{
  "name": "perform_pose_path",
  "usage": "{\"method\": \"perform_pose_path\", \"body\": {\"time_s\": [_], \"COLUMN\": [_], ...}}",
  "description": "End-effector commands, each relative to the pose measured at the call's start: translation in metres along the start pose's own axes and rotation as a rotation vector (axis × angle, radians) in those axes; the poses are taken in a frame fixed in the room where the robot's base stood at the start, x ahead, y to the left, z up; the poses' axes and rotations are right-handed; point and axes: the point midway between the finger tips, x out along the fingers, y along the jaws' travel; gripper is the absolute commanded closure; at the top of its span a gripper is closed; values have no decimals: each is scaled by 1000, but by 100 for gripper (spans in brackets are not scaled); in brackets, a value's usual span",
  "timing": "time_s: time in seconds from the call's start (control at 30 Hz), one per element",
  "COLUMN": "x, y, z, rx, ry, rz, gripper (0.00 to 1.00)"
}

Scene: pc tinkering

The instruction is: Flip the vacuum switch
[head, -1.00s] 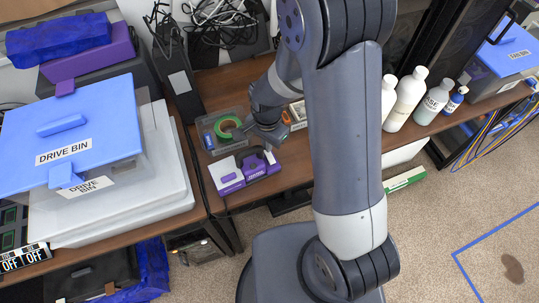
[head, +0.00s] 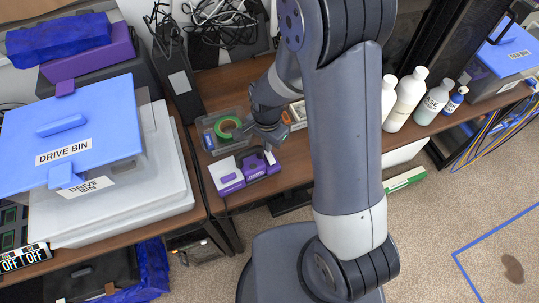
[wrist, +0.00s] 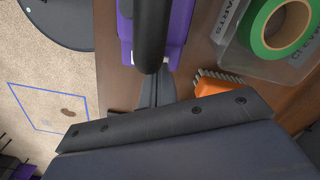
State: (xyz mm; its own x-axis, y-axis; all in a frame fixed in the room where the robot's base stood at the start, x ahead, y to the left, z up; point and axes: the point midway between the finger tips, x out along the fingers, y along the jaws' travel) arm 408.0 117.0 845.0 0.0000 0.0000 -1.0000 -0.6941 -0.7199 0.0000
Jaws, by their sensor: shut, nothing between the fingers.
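A purple and white device (head: 243,172) sits at the front edge of the brown bench in the head view. It also shows as a purple body (wrist: 178,30) at the top of the wrist view. I cannot make out a distinct vacuum switch on it. My gripper (head: 270,145) is shut and empty at the back right of the device in the head view.
A clear parts tray (head: 208,138) with green tape (head: 228,127) stands behind the device. An orange brush (wrist: 218,88) lies beside my gripper. Several bottles (head: 405,98) stand right of my arm. The blue-lidded drive bin (head: 75,130) is at left.

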Motion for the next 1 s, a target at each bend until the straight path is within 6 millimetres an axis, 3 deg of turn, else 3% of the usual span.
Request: {"method": "perform_pose_path", "body": {"time_s": [1.0], "x": [9], "y": [0], "z": [0], "rx": [0], "ry": [0], "rz": [0], "gripper": [100]}}
